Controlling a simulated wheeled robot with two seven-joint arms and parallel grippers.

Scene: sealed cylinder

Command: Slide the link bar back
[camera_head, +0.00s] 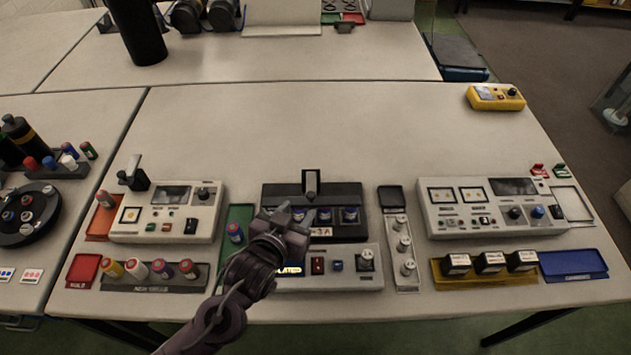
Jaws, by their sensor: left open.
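The centre device has a light grey control panel (345,281) in front and a dark block (350,196) behind it. A dark upright piece with a pale middle (311,183) stands at the back of the dark block; I cannot tell for sure whether it is the link bar. Blue-topped cylinders (349,215) sit in a row in the block. My left gripper (297,213) is open over the block's left front part, its fingertips near the leftmost cylinder. It hides part of the block and the panel's left end. I cannot tell whether it touches anything. My right gripper is not in view.
Left are a white device (172,226) and a dark rack (148,280) of coloured vials. A green tray (238,222) holds one vial. Right are a grey knob tray (400,250), a large white device (490,218) and black boxes (490,262). The table behind is mostly clear.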

